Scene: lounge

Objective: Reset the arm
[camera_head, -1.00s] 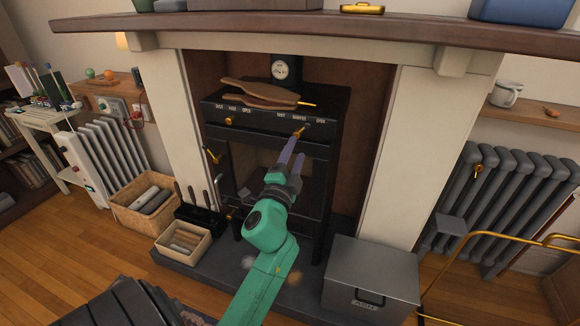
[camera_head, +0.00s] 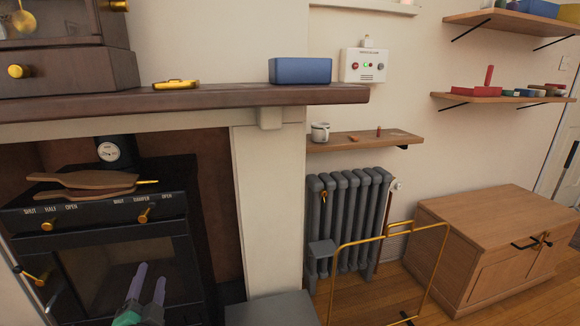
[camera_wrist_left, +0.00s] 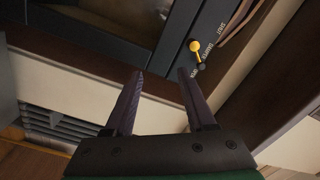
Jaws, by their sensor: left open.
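My left gripper (camera_head: 148,288) shows at the bottom left of the head view, in front of the black stove (camera_head: 110,240). Its two purple-grey fingers are apart with nothing between them. In the left wrist view the open fingers (camera_wrist_left: 160,95) point toward the stove front, with a yellow-knobbed damper lever (camera_wrist_left: 195,47) just beyond the right fingertip. In the head view this brass damper lever (camera_head: 145,215) sits on the stove's labelled front strip, above the gripper and apart from it. Most of my left arm is out of frame. My right gripper does not show.
A wooden bellows-like item (camera_head: 85,185) lies on the stove. The mantel (camera_head: 200,98) overhangs it, bearing a blue box (camera_head: 300,70) and a brass item (camera_head: 176,84). A grey radiator (camera_head: 345,215), brass rail frame (camera_head: 385,240) and wooden cabinet (camera_head: 490,240) stand right. A grey box (camera_head: 270,310) sits low.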

